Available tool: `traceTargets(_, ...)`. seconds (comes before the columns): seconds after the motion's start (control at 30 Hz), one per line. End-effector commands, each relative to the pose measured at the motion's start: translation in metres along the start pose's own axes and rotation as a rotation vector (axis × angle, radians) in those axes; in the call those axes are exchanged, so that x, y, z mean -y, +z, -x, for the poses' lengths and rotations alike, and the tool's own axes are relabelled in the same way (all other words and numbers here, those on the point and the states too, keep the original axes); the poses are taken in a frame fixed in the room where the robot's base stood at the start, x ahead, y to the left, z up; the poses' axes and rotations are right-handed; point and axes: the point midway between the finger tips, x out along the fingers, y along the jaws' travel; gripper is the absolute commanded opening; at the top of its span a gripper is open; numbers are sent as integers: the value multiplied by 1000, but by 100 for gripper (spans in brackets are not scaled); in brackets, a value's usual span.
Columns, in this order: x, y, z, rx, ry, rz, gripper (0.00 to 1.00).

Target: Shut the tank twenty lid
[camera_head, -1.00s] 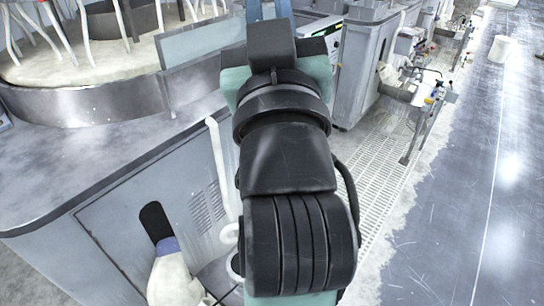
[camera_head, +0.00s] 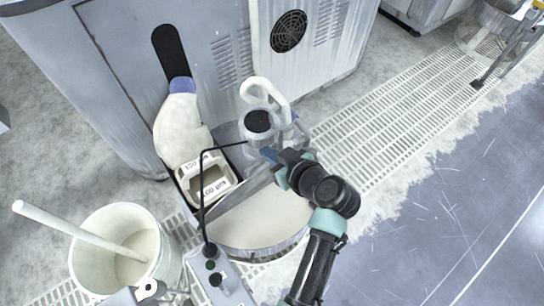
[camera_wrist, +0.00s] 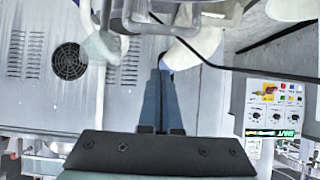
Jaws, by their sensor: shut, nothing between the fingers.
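A round tank (camera_head: 262,243) stands on the floor grating in the head view, with a pale cream surface filling its front part. A grey flat panel (camera_head: 238,204) stands on edge across it; I cannot tell for certain that this is the lid. No readable number twenty shows. My gripper (camera_head: 268,154) is over the back right of the tank, near a pump-like unit with a black top (camera_head: 258,122). In the wrist view my gripper's fingers (camera_wrist: 161,84) are together and empty. My arm hides the tank's right side.
A grey cabinet with a round fan grille (camera_head: 289,31) stands behind. A white pipe (camera_head: 265,88) rises beside it. A white bucket with a stick (camera_head: 92,222) is at left, a black-cabled button box (camera_head: 215,279) in front. Open grating and floor (camera_head: 430,210) lie right.

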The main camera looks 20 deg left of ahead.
Motion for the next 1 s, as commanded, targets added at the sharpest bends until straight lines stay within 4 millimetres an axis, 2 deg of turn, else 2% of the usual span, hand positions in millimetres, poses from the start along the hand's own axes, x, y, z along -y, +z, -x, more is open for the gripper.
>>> traceTargets(0.3, 0, 2, -70, 1, -1, 1, 0)
traceTargets(0.4, -1, 3, -85, 2, 1, -1, 0)
traceTargets(0.5, -1, 17, -70, 2, 5, -3, 0)
traceTargets(0.63, -1, 26, -61, 1, 4, -2, 0)
traceTargets(1.0, -1, 31, -56, 0, 3, 0, 0)
